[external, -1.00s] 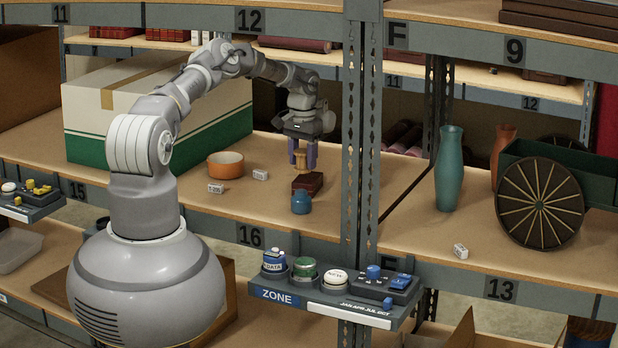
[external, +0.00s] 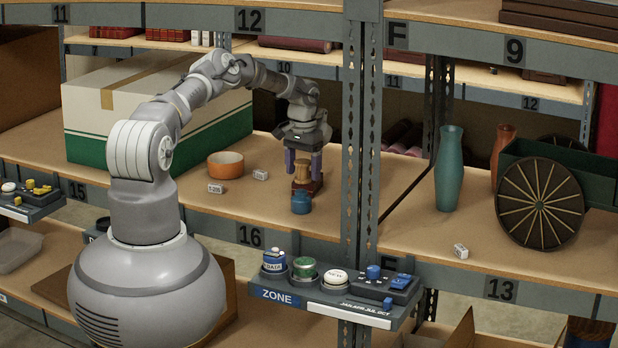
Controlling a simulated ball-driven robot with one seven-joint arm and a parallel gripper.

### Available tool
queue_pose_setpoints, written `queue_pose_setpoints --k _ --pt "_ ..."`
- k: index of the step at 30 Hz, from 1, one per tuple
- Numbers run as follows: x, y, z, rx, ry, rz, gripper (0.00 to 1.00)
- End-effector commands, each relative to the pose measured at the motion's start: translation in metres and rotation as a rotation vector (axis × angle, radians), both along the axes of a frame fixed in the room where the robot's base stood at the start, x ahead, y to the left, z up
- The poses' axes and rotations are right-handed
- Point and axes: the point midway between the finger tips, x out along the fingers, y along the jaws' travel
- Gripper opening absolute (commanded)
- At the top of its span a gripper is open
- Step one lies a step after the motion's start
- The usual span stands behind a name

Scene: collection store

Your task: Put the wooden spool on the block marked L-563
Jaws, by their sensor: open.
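The wooden spool (external: 303,176), light tan with a narrow waist, stands upright on a dark red-brown block (external: 311,190) on the shelf. My gripper (external: 303,168) points down over the spool, its purple fingers on either side with gaps between them and it; it is open. Two small white tags stand to the left, one tag (external: 216,188) near the bowl and another tag (external: 260,175) nearer the spool. Their print is too small to read surely, and I see no readable L-563 on the dark block. A blue jar partly hides the block's front.
The blue jar (external: 301,203) stands close in front of the block. An orange bowl (external: 225,164) and a large green-and-white box (external: 160,125) are to the left. A grey rack post (external: 360,150) rises just right of my gripper. The shelf front is mostly clear.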

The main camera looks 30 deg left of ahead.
Motion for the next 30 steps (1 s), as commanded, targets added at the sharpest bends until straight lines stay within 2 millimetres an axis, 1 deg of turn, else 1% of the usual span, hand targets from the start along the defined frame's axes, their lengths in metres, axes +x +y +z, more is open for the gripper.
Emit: queue_pose_setpoints --k 4,9,12,23,25,26,28,29,30 --pt "0.000 0.000 0.012 0.001 -0.001 0.000 0.77" --pt "0.000 0.000 0.037 0.001 -0.001 0.001 0.77" --pt "0.000 0.001 0.044 0.002 0.000 0.001 0.77" --pt "0.000 0.000 0.042 0.000 -0.001 0.000 0.77" --pt "0.003 -0.001 0.040 -0.012 -0.014 0.007 0.77" --pt "0.006 -0.002 0.037 -0.024 -0.028 0.015 0.77" --pt "0.019 -0.006 0.030 -0.067 -0.083 0.043 0.77" --pt "0.026 -0.009 0.026 -0.093 -0.116 0.061 0.77" --pt "0.038 -0.011 0.021 -0.131 -0.166 0.090 0.77"
